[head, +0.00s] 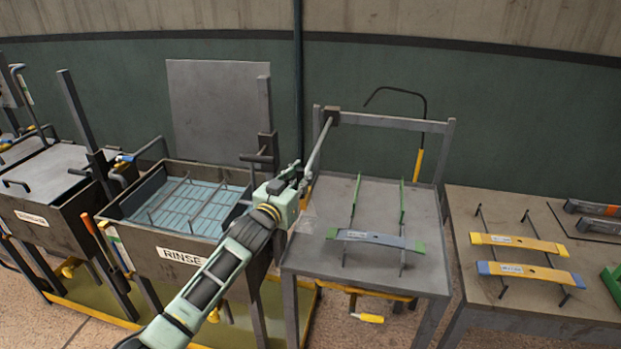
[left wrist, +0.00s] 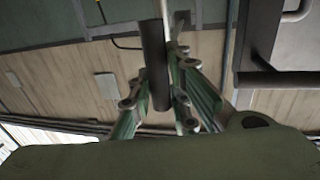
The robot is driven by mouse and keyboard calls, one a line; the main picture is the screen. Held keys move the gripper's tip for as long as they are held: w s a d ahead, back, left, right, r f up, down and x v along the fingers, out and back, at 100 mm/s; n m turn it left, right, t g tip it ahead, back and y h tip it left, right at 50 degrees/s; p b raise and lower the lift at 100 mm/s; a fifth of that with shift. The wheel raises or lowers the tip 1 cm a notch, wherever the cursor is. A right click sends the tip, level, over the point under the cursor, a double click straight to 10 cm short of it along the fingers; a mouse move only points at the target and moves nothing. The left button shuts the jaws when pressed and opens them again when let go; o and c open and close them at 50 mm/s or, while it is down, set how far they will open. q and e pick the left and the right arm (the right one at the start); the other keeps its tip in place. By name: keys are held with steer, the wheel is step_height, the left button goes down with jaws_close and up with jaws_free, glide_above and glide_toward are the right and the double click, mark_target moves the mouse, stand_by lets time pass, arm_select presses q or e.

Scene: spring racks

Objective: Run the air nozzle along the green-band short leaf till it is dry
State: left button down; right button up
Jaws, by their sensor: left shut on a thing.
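The green-band short leaf (head: 376,239) is a grey-blue strip with green ends and a pale label. It lies across two thin bars on the grey table in the head view. My left gripper (head: 298,181) is up and left of the leaf, apart from it. It is shut on what looks like the air nozzle (head: 319,144), a slim grey rod slanting up to a dark block on the table frame. In the left wrist view, a dark cylinder (left wrist: 155,66) stands between my left gripper's fingers (left wrist: 168,75). Whether the leaf is wet cannot be told. My right gripper is not in view.
The rinse tank (head: 185,256) stands left of the grey table (head: 320,258). A black hooked tube with a yellow handle (head: 418,165) is behind the leaf. The air above the leaf is free.

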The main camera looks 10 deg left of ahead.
arm_select(q)
steer(key=shift+a, duration=0.2)
steer(key=shift+r, duration=0.1)
steer(key=c, duration=2.1)
jaws_free()
steer(key=o, duration=0.5)
steer(key=shift+a, duration=0.2)
steer(key=shift+c, duration=0.2)
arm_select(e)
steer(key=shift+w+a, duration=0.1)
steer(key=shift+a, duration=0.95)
arm_select(q)
steer(key=shift+d, duration=0.1)
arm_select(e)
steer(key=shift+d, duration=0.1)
arm_select(q)
steer(key=shift+s, duration=0.15)
steer(key=s+a, duration=0.2)
steer(key=s, duration=0.9)
steer(key=shift+s+a, duration=0.2)
steer(key=shift+s, duration=0.05)
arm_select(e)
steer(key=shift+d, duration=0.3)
